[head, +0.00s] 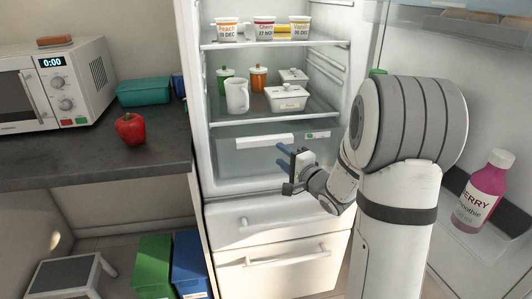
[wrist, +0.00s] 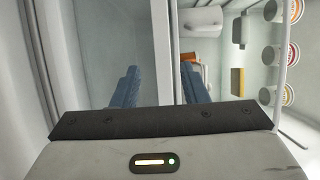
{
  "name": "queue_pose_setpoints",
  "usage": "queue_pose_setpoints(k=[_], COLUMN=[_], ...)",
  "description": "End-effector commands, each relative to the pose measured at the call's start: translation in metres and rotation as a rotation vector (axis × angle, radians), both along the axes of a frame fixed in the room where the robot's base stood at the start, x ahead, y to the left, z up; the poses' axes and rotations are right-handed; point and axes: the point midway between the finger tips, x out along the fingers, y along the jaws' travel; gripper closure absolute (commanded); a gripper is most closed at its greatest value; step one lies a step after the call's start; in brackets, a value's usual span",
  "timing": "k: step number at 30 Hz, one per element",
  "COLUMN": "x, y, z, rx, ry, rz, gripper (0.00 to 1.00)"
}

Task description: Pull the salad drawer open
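The salad drawer (head: 240,162) is the clear-fronted bin low in the open fridge, under the lower shelf. It looks shut. A white horizontal handle bar (head: 262,142) runs along its top. My gripper (head: 282,155) is in front of the drawer's right part, close to the handle's right end. Its two blue fingers are apart, one above the other, with nothing visibly held. In the wrist view, the open fingers (wrist: 158,80) point at the greyish drawer front (wrist: 105,40) and a pale vertical strip. I cannot tell whether they touch anything.
The lower shelf (head: 225,117) holds a white mug (head: 237,95), jars and tubs. The upper shelf holds several pots. White lower drawers (head: 275,220) stand below. A smoothie bottle (head: 483,192) sits in the door at right.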

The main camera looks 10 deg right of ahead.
Motion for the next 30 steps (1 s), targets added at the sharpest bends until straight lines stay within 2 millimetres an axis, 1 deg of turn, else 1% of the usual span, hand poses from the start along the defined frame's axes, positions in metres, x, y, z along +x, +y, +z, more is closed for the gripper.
queue_pose_setpoints(k=[5,12,15,19,26,30], x=[0.021,0.055,0.064,0.069,0.069,0.069], y=[0.01,0.024,0.027,0.029,0.029,0.029], z=[0.0,0.0,0.001,0.001,0.001,0.001], rx=[0.008,0.005,0.004,0.005,0.004,0.004], ry=[-0.004,-0.003,-0.003,-0.001,-0.002,-0.002], rz=[0.007,0.005,0.004,0.003,0.002,0.002], gripper=[0.6,0.6,0.6,0.6,0.6,0.71])
